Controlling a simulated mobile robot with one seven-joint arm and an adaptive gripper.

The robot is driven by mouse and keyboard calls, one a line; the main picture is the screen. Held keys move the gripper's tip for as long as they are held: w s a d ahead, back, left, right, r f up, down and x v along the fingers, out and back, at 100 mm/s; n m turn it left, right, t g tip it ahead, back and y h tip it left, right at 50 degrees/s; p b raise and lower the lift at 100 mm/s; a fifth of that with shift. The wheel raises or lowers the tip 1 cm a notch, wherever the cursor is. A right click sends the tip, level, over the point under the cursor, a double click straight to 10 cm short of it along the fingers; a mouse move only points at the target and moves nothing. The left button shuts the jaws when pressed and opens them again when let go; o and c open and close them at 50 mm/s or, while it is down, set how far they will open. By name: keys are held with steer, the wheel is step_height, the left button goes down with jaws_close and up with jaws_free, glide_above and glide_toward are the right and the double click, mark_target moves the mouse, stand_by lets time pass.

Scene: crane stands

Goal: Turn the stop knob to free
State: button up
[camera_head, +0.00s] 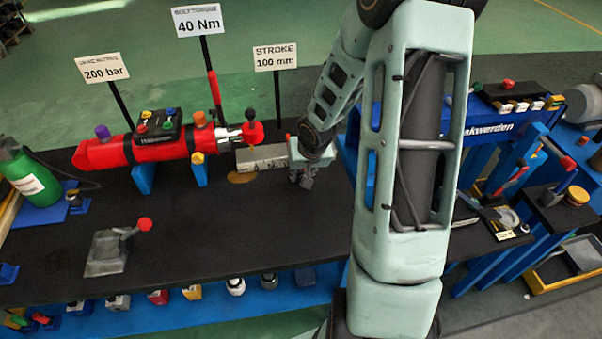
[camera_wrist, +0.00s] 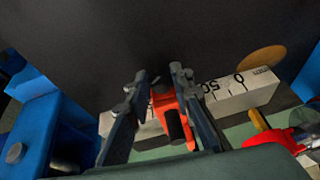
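A white scale block (camera_head: 262,157) with black numbers lies on the black table under the "STROKE 100 mm" sign (camera_head: 275,57). In the wrist view the scale (camera_wrist: 242,92) runs behind my gripper. A red piece (camera_wrist: 166,101) with a black cylindrical knob (camera_wrist: 175,126) sits at the scale; this looks like the stop and its knob. My gripper (camera_wrist: 158,78) is pointed down with its fingers apart, one on each side of the red piece. A gap shows on the left side; contact on the right is unclear. In the head view my gripper (camera_head: 303,180) is at the scale's right end.
A red cylinder (camera_head: 115,153) with a rod and red ball knob (camera_head: 252,132) stands left of the scale. A lever fixture (camera_head: 107,252) is at the front left. A blue bracket (camera_wrist: 50,130) is close on the wrist view's left. The table's middle front is clear.

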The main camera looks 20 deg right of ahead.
jaws_close()
steer(key=b, duration=0.3)
steer(key=shift+w+a+f+h, duration=0.1)
steer(key=shift+f+h, duration=0.2)
steer(key=shift+a+b, duration=0.1)
steer(key=shift+b, duration=0.85)
steer(key=h+b, duration=0.1)
steer(key=b, duration=0.3)
steer(key=h+b, duration=0.1)
steer(key=b, duration=0.4)
steer(key=shift+a+f+n+g+h, duration=0.15)
steer(key=shift+a+n+g+h, duration=0.05)
steer(key=shift+n+g+h, duration=0.1)
steer(key=h+b, duration=0.1)
steer(key=b, duration=0.2)
steer(key=h+b, duration=0.1)
steer(key=b, duration=0.3)
steer(key=shift+a+n+h, duration=0.2)
steer(key=shift+n+h, duration=0.1)
steer(key=h+b, duration=0.2)
steer(key=b, duration=0.2)
steer(key=shift+a+n+g, duration=0.15)
steer(key=shift+n+g, duration=0.15)
steer(key=shift+g, duration=0.1)
steer(key=shift+h+b, duration=0.3)
steer(key=shift+h, duration=0.1)
steer(key=shift+r, duration=0.2)
